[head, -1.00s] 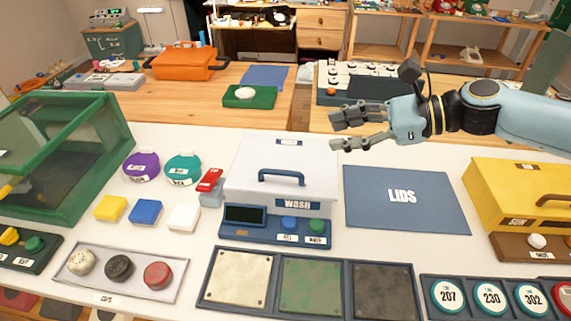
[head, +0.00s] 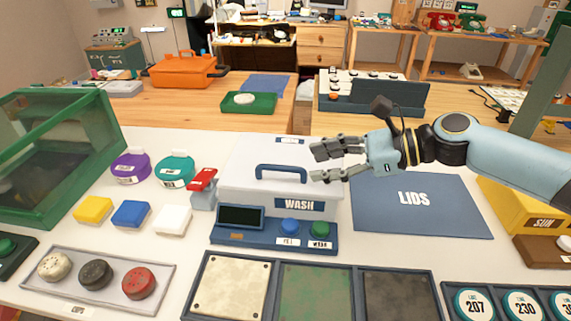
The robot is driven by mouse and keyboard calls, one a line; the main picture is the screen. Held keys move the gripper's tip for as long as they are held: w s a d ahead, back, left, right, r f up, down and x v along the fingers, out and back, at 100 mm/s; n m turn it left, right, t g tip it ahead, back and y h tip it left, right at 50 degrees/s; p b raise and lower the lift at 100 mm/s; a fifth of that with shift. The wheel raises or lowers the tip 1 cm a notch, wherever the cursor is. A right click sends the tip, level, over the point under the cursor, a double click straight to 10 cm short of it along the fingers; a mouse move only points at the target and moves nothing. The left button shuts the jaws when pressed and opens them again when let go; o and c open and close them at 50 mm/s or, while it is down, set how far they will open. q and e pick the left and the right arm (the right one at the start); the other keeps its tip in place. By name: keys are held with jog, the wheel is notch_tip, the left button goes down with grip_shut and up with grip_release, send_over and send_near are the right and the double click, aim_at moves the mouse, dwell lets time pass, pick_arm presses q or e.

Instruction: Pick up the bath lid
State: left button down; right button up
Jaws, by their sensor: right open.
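The bath is a white box labelled WASH, and its white lid (head: 240,172) is on top with a blue-grey bar handle (head: 281,173). Its dark blue base (head: 262,236) has a small dark screen, a blue button and a green button. My right gripper (head: 318,163) is open and empty. It points left, just right of the handle and over the lid's right part, apart from the handle in the picture. A flat blue mat marked LIDS (head: 450,205) lies right of the bath, bare. My left gripper is not in view.
A red-topped grey item (head: 202,188) stands close left of the bath. Coloured blocks and round purple and teal (head: 174,171) pieces lie further left, by a green glass case (head: 100,130). A yellow SUN box (head: 510,205) stands right. A tray of plates (head: 187,305) lies in front.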

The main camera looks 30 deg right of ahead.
aim_at(288, 167)
jog(key=x, duration=0.7)
jog(key=shift+w+p, duration=0.3)
jog(key=shift+p, duration=0.05)
jog(key=shift+r, duration=0.1)
grip_shut()
